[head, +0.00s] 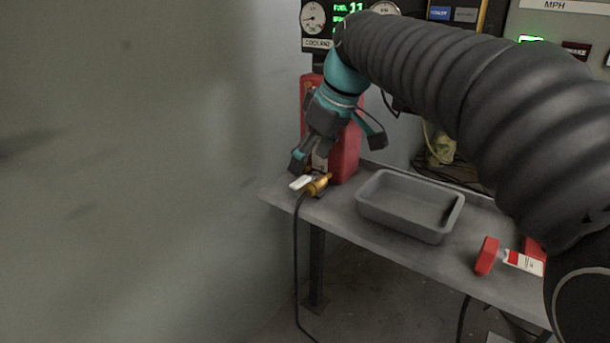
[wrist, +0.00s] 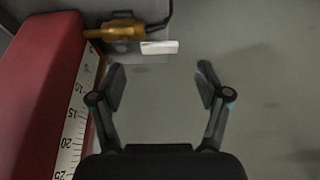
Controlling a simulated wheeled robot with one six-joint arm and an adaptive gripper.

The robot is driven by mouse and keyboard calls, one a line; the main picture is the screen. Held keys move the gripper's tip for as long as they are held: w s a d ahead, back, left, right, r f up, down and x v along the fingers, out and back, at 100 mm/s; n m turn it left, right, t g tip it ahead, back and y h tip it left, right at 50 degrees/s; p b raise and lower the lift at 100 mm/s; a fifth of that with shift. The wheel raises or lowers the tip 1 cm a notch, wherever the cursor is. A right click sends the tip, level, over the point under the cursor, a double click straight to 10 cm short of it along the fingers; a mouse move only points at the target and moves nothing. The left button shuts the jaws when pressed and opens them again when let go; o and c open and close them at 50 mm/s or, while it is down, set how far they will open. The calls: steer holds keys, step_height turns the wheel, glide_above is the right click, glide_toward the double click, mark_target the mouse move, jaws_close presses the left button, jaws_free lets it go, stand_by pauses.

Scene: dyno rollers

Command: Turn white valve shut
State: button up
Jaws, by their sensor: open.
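The white valve handle (head: 301,182) is a small flat lever beside a brass valve body (head: 319,186) at the left end of the grey bench. A black hose runs down from the valve over the bench edge. In the wrist view the white handle (wrist: 159,47) lies just beyond my fingertips, with the brass body (wrist: 122,30) to its upper left. My gripper (wrist: 160,78) is open and empty, and the handle is between and ahead of the fingers, apart from them. In the head view my gripper (head: 338,152) is close above the valve, and one finger partly hides the area behind the handle.
A red container (head: 346,154) stands right behind the valve; its red side and white scale (wrist: 75,140) are close to my left finger in the wrist view. A grey tray (head: 375,205) sits to the right. A wall is at left.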

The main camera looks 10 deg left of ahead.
mark_target(301, 181)
steer(key=shift+x, duration=2.15)
jaws_close()
